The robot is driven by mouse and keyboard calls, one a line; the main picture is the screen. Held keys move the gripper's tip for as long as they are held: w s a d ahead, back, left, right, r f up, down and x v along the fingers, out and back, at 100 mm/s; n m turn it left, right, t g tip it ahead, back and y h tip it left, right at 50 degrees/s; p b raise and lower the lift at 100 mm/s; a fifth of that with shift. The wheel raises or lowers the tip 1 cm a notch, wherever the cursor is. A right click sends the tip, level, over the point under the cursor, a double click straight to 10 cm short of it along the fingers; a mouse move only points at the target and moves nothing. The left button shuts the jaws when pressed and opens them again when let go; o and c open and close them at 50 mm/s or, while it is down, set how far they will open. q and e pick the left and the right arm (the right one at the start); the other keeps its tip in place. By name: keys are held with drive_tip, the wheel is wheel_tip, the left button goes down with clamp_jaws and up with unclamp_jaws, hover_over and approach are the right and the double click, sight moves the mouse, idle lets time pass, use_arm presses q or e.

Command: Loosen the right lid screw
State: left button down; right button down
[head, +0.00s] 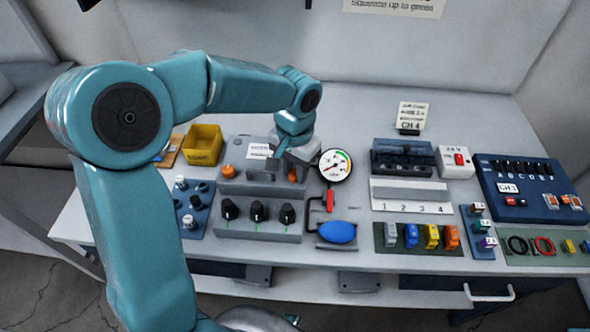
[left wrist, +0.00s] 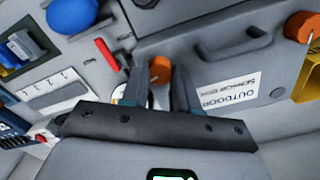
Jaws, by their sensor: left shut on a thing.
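The sensor box (head: 262,187) is a grey case with a lid and a white label reading OUTDOOR SENSOR BOX (left wrist: 230,90). The right lid screw (head: 292,175) is an orange knob, partly hidden under my gripper in the head view. In the left wrist view this orange screw (left wrist: 160,69) sits between my fingers. The left lid screw (head: 228,171) is a matching orange knob; it also shows in the left wrist view (left wrist: 300,27). My left gripper (left wrist: 162,86) points down over the box lid, shut on the right lid screw. My right gripper is out of view.
A round gauge (head: 335,165), a red lever (head: 330,199) and a blue bulb (head: 337,232) stand just right of the box. Black knobs (head: 257,211) line its front. A yellow bin (head: 203,146) is at its left. The bench is clear behind.

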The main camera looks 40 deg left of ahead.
sight(295, 173)
use_arm(q)
drive_tip(key=n+b, duration=0.1)
drive_tip(key=n, duration=0.2)
drive_tip(key=shift+n, duration=0.3)
drive_tip(key=n+b, duration=0.1)
drive_tip(key=n, duration=0.2)
drive_tip(key=shift+n, duration=0.3)
drive_tip(key=n, duration=0.4)
drive_tip(key=shift+b, duration=0.4)
drive_tip(key=shift+n, duration=1.9)
drive_tip(key=shift+b, duration=0.3)
drive_tip(key=c, duration=0.8)
unclamp_jaws()
drive_tip(key=shift+c, duration=0.2)
wheel_tip(295, 173, up, 16)
drive_tip(key=p, duration=0.2)
drive_tip(key=shift+r+p, duration=0.2)
drive_tip(key=shift+p, duration=0.2)
